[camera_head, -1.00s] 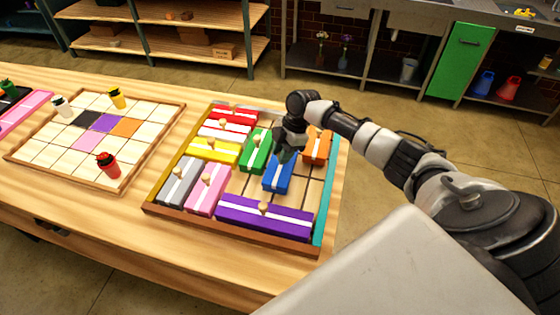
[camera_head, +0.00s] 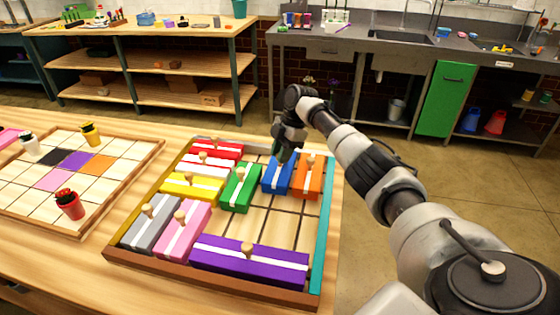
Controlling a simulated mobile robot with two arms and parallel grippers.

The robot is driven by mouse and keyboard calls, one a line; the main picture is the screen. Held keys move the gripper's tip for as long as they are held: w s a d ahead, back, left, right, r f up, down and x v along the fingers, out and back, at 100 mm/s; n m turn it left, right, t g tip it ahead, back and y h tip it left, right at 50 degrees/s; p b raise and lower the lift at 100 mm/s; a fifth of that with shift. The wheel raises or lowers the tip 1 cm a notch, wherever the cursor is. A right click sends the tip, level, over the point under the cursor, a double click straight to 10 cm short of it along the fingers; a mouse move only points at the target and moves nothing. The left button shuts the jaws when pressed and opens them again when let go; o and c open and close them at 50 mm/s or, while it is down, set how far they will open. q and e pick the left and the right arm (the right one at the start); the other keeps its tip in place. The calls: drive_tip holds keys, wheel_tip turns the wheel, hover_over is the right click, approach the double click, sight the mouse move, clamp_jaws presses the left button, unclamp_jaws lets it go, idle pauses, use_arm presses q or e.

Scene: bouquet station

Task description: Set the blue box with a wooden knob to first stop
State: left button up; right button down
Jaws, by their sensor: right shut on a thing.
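The blue box (camera_head: 277,178) with a white stripe lies in the sliding-block tray (camera_head: 150,268), between the green box (camera_head: 238,188) and the orange box (camera_head: 308,180). It sits near the tray's far side, with its near end level with the middle of the green box. My right gripper (camera_head: 284,160) comes down over it from the far right and is shut on its knob, which the fingers hide. My left gripper is out of view.
Bare tray floor lies in front of the blue and orange boxes, up to the long purple box (camera_head: 248,262). Red, white, yellow, grey and pink boxes fill the left part. A tiled board (camera_head: 120,190) with small pots stands to the left.

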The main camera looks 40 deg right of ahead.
drive_tip(key=shift+w+d+r, duration=0.1)
drive_tip(key=shift+d+r, duration=0.05)
drive_tip(key=shift+r, duration=0.05)
drive_tip(key=c, duration=1.1)
unclamp_jaws()
drive_tip(key=shift+o, duration=0.9)
drive_tip(key=shift+d+f, duration=0.1)
drive_tip(key=shift+f, duration=0.05)
drive_tip(key=b+v, duration=0.1)
drive_tip(key=v, duration=0.9)
drive_tip(key=shift+r+b, duration=0.3)
drive_tip(key=shift+r, duration=0.1)
drive_tip(key=shift+d+f, duration=0.1)
